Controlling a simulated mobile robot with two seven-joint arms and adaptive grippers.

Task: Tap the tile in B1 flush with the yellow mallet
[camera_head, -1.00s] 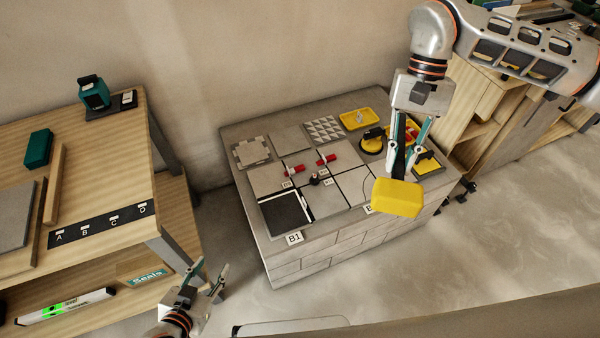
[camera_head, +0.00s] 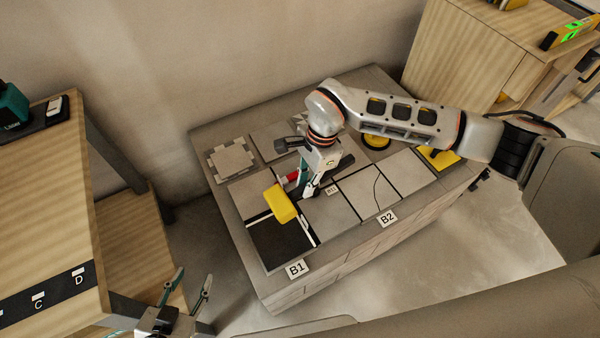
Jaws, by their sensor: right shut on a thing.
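The yellow mallet (camera_head: 280,203) is in my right gripper (camera_head: 306,192), which is shut on it. The mallet's head is over the far edge of the B1 cell; I cannot tell whether it touches anything. The B1 cell shows a dark square (camera_head: 279,247) with pale strips along its far and right edges, behind the B1 label (camera_head: 297,268). I cannot tell how high its surface sits. My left gripper (camera_head: 188,292) is open and empty, low at the bottom left, away from the block.
Grey tiles lie beside B1, one near the B2 label (camera_head: 387,219) with a curved line across it. A red-handled piece (camera_head: 291,177) is partly hidden by my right gripper. A wooden bench (camera_head: 45,200) stands left, a wooden cabinet (camera_head: 460,60) at the back right.

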